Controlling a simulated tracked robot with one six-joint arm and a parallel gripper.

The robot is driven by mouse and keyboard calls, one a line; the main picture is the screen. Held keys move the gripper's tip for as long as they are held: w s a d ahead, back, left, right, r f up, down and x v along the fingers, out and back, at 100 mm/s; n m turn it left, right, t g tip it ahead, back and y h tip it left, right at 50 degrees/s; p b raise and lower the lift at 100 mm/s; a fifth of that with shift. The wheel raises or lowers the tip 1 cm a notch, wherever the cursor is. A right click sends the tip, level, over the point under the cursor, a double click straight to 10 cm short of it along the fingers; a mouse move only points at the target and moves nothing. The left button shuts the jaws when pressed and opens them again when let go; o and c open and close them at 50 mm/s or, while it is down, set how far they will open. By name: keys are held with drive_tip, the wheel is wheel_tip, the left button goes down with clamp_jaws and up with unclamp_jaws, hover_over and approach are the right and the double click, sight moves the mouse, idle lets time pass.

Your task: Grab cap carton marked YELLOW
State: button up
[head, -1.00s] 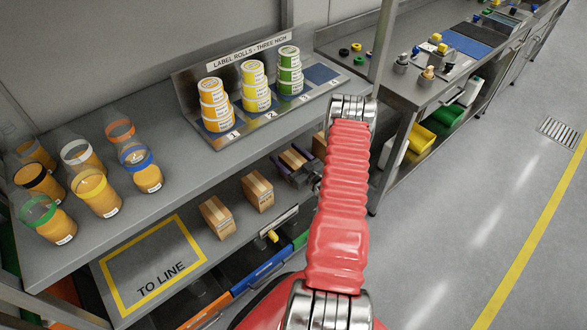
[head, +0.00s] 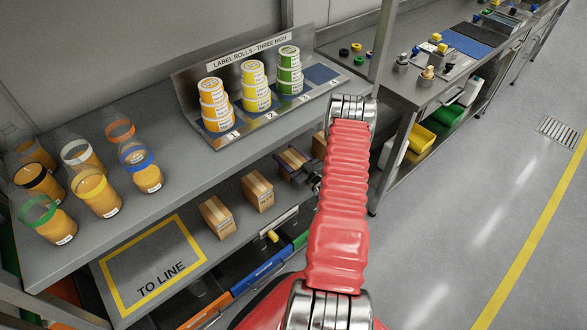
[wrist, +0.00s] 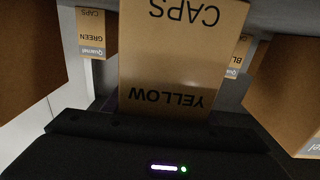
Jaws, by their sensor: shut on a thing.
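The cap carton marked YELLOW (wrist: 180,55) fills the middle of the wrist view, its lettering "CAPS" and "YELLOW" upside down. In the head view this brown carton (head: 292,158) is on the lower shelf, partly hidden by the upper shelf and my gripper. My gripper (head: 300,169) is shut on the carton from its front side. In the wrist view its dark body (wrist: 165,145) lies below the carton, and the fingertips are hard to make out.
Two cartons (head: 258,191) (head: 217,217) stand left of the held one, and another (head: 319,145) is to its right. In the wrist view a GREEN carton (wrist: 92,35) is behind left. The TO LINE area (head: 152,262) is empty. The upper shelf (head: 130,222) overhangs the cartons.

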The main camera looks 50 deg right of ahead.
drive_tip(key=shift+r, duration=0.15)
drive_tip(key=shift+r, duration=4.85)
